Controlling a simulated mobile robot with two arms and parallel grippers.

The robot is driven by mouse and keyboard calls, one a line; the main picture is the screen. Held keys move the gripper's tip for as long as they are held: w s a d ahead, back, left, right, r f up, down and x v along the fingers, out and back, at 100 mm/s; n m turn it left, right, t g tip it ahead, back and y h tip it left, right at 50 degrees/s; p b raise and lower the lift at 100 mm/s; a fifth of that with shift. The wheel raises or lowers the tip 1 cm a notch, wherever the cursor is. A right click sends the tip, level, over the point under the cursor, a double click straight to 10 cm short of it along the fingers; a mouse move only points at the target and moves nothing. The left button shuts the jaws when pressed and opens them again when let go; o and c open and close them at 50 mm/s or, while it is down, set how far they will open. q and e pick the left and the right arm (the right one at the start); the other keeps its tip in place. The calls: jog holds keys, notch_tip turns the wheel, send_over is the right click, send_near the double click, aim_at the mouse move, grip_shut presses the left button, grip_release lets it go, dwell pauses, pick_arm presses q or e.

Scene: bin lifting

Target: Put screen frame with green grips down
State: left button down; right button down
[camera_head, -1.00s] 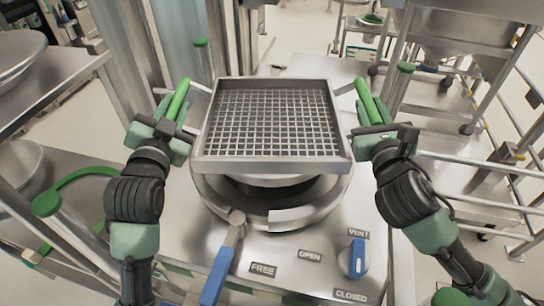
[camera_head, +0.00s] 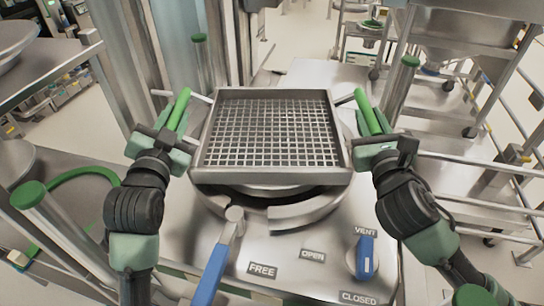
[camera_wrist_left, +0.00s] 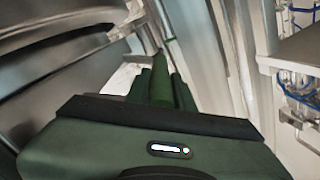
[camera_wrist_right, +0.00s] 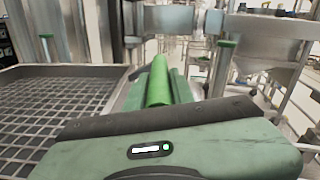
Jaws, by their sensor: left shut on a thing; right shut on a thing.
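The square metal screen frame (camera_head: 271,178) with its wire mesh is over the round metal opening (camera_head: 310,211) of the steel machine, in the middle of the head view. Its left green grip (camera_head: 180,106) and right green grip (camera_head: 367,110) stick out at its sides. My left gripper (camera_head: 172,132) is shut on the left grip, which also shows in the left wrist view (camera_wrist_left: 162,85). My right gripper (camera_head: 378,138) is shut on the right grip, seen also in the right wrist view (camera_wrist_right: 158,84). I cannot tell whether the frame touches the ring beneath it.
A blue-handled lever (camera_head: 213,270) and a blue vent knob (camera_head: 366,257) sit on the machine's front, by labels FREE, OPEN and CLOSED. Green-capped posts (camera_head: 400,85) stand near both arms. A steel shelf (camera_head: 50,75) is at left and railings (camera_head: 475,165) at right.

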pick_arm(q)
jog(key=shift+s+f+b, duration=0.1)
jog(key=shift+f+b, duration=0.35)
pick_arm(e)
jog(key=shift+f, duration=0.5)
pick_arm(q)
jog(key=shift+s+f+b, duration=0.25)
jog(key=shift+f+b, duration=0.05)
jog(key=shift+b, duration=0.1)
pick_arm(e)
jog(key=shift+s+f, duration=0.25)
jog(key=shift+s, duration=0.05)
pick_arm(q)
jog(key=shift+f, duration=0.15)
pick_arm(e)
jog(key=shift+s+f, duration=0.1)
pick_arm(q)
jog(key=c, duration=1.2)
grip_release()
jog(key=shift+f, duration=0.15)
pick_arm(e)
jog(key=c, duration=1.2)
grip_release()
jog(key=shift+f, duration=0.15)
